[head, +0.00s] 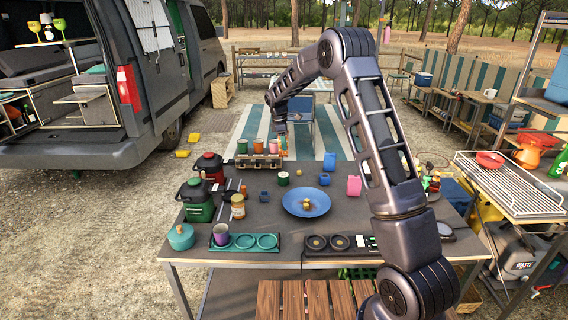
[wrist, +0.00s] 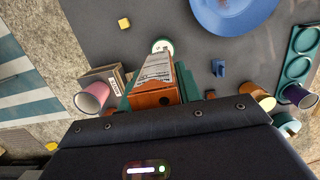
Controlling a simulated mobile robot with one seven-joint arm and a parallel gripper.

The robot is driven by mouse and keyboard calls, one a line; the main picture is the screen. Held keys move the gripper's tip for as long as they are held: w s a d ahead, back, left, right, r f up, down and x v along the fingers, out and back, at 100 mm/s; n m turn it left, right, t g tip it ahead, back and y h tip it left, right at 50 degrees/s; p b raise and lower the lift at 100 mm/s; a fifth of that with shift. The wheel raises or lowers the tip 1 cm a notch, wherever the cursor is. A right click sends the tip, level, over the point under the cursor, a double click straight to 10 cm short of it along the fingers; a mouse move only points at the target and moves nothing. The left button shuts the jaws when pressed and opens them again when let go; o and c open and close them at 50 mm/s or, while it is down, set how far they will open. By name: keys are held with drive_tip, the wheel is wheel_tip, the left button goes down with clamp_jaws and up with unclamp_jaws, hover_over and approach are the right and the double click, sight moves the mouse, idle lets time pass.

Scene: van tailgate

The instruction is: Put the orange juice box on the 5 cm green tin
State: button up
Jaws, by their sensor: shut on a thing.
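My gripper (head: 280,130) is at the far side of the table, above the wooden riser's right end. It is shut on the orange juice box, which shows in the wrist view (wrist: 153,99) with an orange side and a pale printed side between the jaws. A green tin (head: 283,178) with a pale top stands on the table, nearer the head camera than the gripper. In the wrist view this tin (wrist: 162,46) shows just beyond the box's end, partly covered by it. Another green tin (head: 242,146) stands on the riser's left. I cannot tell their sizes.
A blue plate (head: 306,202), blue mug (head: 325,179), pink cup (head: 354,185), jar (head: 238,206) and green canister (head: 197,203) stand around. Bare tabletop lies between tin and plate.

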wheel_tip(320, 180, down, 10)
drive_tip(key=shift+r, duration=0.1)
idle(0.4)
drive_tip(key=o, duration=1.1)
drive_tip(key=shift+f, duration=0.2)
drive_tip(key=shift+r, duration=0.1)
drive_tip(key=r, duration=0.3)
drive_tip(key=a+r, duration=0.1)
drive_tip(key=r, duration=0.6)
drive_tip(key=shift+a+r, duration=0.2)
drive_tip(key=shift+a, duration=0.1)
drive_tip(key=shift+a+r, duration=0.1)
drive_tip(key=shift+r, duration=0.7)
